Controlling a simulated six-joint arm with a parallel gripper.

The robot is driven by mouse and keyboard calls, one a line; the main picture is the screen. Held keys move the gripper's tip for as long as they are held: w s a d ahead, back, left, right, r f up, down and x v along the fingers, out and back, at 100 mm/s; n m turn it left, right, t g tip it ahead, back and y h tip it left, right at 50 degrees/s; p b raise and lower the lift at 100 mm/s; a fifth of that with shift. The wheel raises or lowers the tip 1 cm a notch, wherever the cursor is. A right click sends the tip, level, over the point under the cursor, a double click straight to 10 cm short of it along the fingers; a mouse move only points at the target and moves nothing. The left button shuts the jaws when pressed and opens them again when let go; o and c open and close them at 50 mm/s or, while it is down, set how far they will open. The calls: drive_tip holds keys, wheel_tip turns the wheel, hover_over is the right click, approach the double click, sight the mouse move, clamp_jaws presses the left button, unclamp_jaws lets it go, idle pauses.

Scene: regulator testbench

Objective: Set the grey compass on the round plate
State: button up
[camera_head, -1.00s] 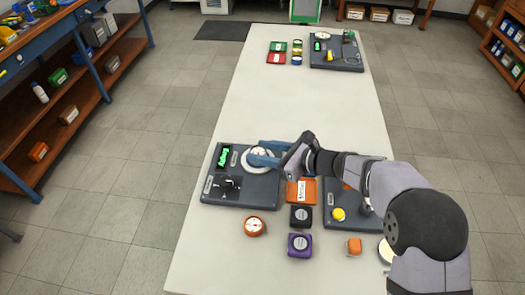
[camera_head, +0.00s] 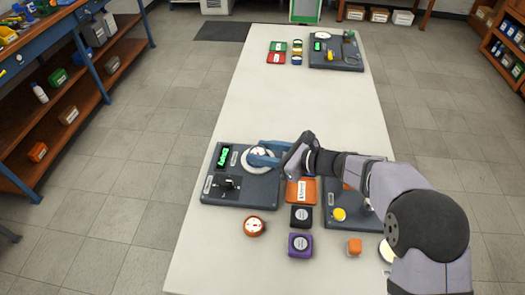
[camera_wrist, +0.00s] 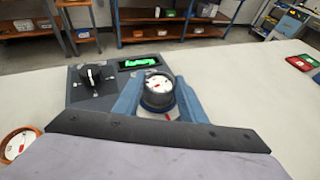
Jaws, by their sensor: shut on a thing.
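The grey compass (camera_wrist: 158,86), with a dark rim and a white face, sits between the two blue fingers of my gripper (camera_wrist: 157,97) in the wrist view. My gripper (camera_head: 262,155) is shut on it. In the head view the fingers are over the round plate (camera_head: 251,167), a pale disc on the left dark panel. The fingers mostly hide the compass there. It appears level and at or just above the plate; I cannot tell whether they touch.
The left panel (camera_head: 222,196) also bears a green-lit display (camera_head: 223,155) and a black knob (camera_head: 228,184). An orange-red round case (camera_head: 254,226), a black box (camera_head: 300,216), a purple box (camera_head: 300,245) and a second panel (camera_head: 340,205) stand nearby. The table's middle (camera_head: 290,100) is clear.

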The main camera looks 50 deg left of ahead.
drive_tip(key=shift+f+b, duration=0.3)
drive_tip(key=shift+f, duration=0.1)
drive_tip(key=o, duration=1.6)
drive_tip(key=shift+o, duration=0.2)
drive_tip(key=shift+r+p, duration=2.65)
drive_tip(key=shift+r, duration=1.35)
